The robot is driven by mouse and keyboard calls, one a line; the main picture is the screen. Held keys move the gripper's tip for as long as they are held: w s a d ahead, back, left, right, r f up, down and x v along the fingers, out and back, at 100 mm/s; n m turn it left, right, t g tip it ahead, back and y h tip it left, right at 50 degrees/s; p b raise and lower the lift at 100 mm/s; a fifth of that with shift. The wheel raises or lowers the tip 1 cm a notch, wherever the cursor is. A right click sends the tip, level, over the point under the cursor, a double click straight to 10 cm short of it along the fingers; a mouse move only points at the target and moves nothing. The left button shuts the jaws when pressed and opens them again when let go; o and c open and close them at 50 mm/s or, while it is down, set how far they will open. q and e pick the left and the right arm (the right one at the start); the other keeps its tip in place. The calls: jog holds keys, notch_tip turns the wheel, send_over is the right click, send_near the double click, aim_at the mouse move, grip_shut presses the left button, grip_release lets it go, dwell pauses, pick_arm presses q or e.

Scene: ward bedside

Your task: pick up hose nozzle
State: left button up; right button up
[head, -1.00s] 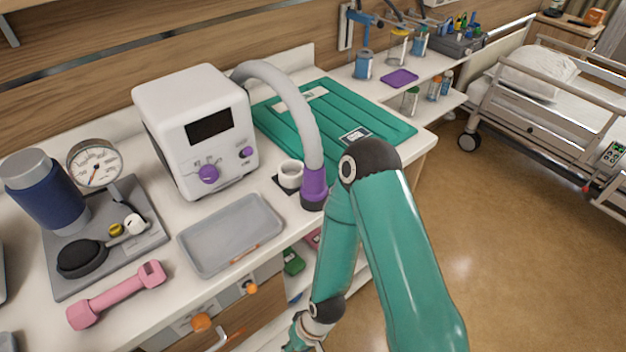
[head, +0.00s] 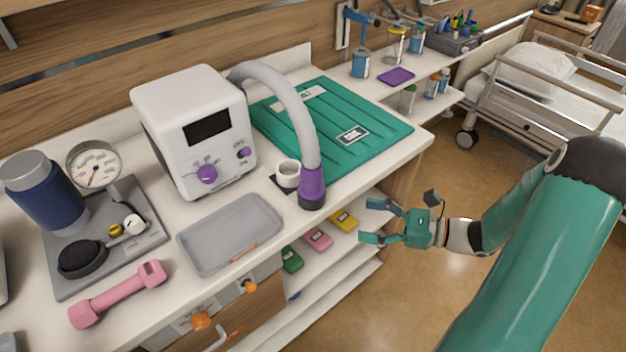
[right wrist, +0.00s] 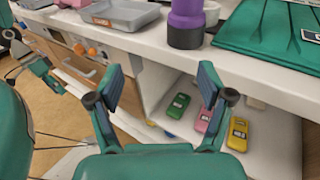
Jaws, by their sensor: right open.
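The hose nozzle (head: 312,187) is a purple cuff with a dark lower end, on the tip of the thick grey hose from the white machine (head: 197,130). It stands upright at the counter's front edge. It also shows at the top of the right wrist view (right wrist: 187,20), beyond the fingers. My right gripper (head: 369,221) is open and empty, right of the nozzle and apart from it, in front of the counter. In the right wrist view its fingers (right wrist: 164,92) are spread wide. What seems to be my left gripper (right wrist: 42,72) shows at the left there; its jaws are unclear.
A white cup (head: 287,174) stands just left of the nozzle. A grey tray (head: 230,235) lies front left, and a green mat (head: 345,120) lies behind. Below the counter, a shelf holds green, pink and yellow (head: 344,220) items. Open floor lies to the right.

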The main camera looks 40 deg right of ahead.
aim_at(322, 186)
notch_tip(322, 186, up, 3)
jog(key=d+m+t, duration=0.1)
jog(key=d+t, duration=0.1)
jog(key=d, duration=0.1)
jog(key=shift+h, duration=0.4)
jog(key=p+x, duration=0.2)
jog(key=x, duration=0.9)
jog(key=shift+d, duration=0.1)
jog(key=shift+f+p+x, duration=0.15)
jog(key=shift+p+x, duration=0.45)
jog(key=shift+x, duration=0.85)
jog(key=shift+f+p+x, duration=0.15)
jog(key=shift+p+x, duration=0.45)
jog(key=shift+x, duration=0.85)
jog(key=shift+d, duration=0.1)
jog(key=c, duration=1.3)
